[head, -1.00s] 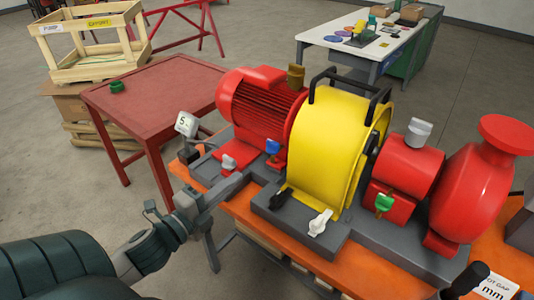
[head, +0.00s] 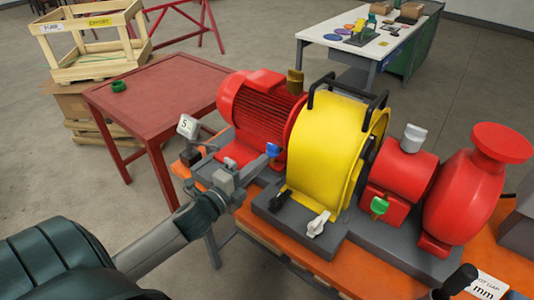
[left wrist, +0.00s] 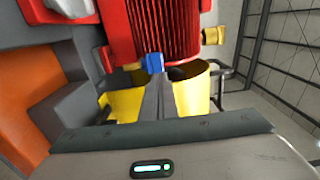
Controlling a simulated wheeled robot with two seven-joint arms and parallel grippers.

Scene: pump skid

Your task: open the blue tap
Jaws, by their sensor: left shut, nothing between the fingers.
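The blue tap (head: 272,150) sits low on the red ribbed motor (head: 265,110), beside the yellow guard. My left gripper (head: 264,161) reaches in from the left with its fingertips right at the blue tap. Its fingers are shut with nothing between them. In the left wrist view the blue tap (left wrist: 152,63) shows just beyond the tips of the closed fingers (left wrist: 157,82). I cannot tell whether the fingers touch it. My right gripper is not in view.
The yellow guard (head: 325,150) stands right of the tap. A red table (head: 165,90) is behind.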

